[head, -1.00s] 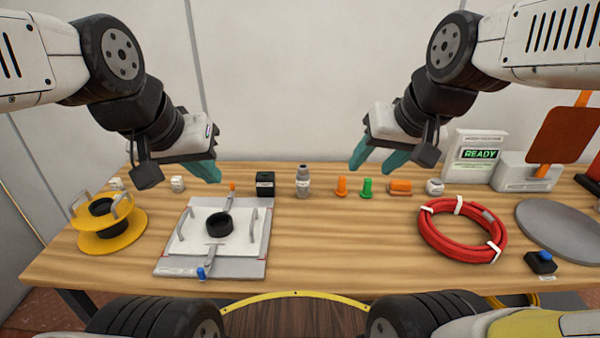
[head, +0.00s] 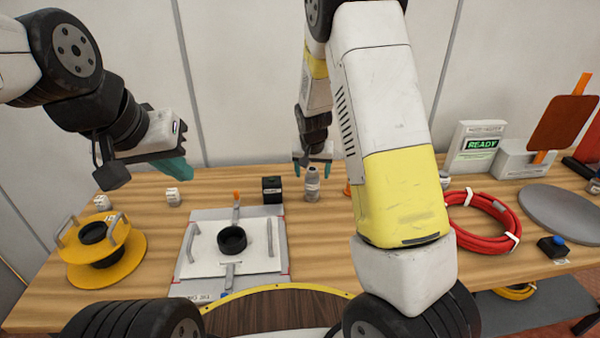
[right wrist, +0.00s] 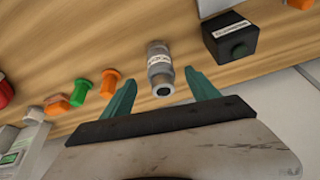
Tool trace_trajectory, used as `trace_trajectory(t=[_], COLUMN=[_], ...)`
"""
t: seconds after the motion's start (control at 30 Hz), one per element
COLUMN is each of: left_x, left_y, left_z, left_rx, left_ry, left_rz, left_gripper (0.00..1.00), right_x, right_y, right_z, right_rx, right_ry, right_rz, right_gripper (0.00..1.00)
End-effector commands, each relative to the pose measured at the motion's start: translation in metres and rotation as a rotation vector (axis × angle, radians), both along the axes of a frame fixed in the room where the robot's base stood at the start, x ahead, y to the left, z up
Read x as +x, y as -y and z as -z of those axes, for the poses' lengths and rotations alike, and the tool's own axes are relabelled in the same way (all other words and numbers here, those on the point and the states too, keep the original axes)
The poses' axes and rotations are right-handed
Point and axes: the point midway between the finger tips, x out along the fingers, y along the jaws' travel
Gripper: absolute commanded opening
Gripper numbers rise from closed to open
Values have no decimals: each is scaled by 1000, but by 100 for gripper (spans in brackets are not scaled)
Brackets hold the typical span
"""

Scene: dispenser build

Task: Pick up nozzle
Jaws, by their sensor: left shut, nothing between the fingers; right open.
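A grey stepped cylinder (head: 312,184) with a white label, which looks like the nozzle, stands upright at the back of the table. I cannot read its label clearly. In the right wrist view the cylinder (right wrist: 159,66) shows between my fingertips, slightly beyond them. My right gripper (head: 313,158) is open and empty, its fingers at or just above the cylinder's top. I cannot tell whether they touch it. The right gripper (right wrist: 164,92) also shows in the wrist view. My left gripper (head: 178,168) is shut and empty above the table's back left.
A black labelled block (head: 272,190) stands close left of the cylinder. Orange (right wrist: 110,82) and green (right wrist: 78,92) plugs stand on its other side. A fixture plate (head: 190,270) with a black ring, a yellow spool (head: 130,258) and a red hose (head: 512,222) lie further off.

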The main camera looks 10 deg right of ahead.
Motion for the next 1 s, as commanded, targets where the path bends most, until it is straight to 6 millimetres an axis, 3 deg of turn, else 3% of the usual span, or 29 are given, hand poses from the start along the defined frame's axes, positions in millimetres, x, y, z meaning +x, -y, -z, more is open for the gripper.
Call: trace_trajectory(t=[0.6, 0.87, 0.9, 1.0], left_x=[0, 0, 0, 0], left_y=[0, 0, 0, 0], left_z=[0, 0, 0, 0], left_rx=[0, 0, 0, 0], left_ry=[0, 0, 0, 0], left_rz=[0, 0, 0, 0], left_gripper=[0, 0, 0, 0], right_x=[28, 30, 30, 29], right_y=[6, 6, 6, 6], right_z=[70, 73, 73, 73], right_rx=[-4, -2, -2, -2], right_ry=[-3, 0, 0, 0], right_rz=[1, 0, 0, 0], right_gripper=[69, 69, 67, 48])
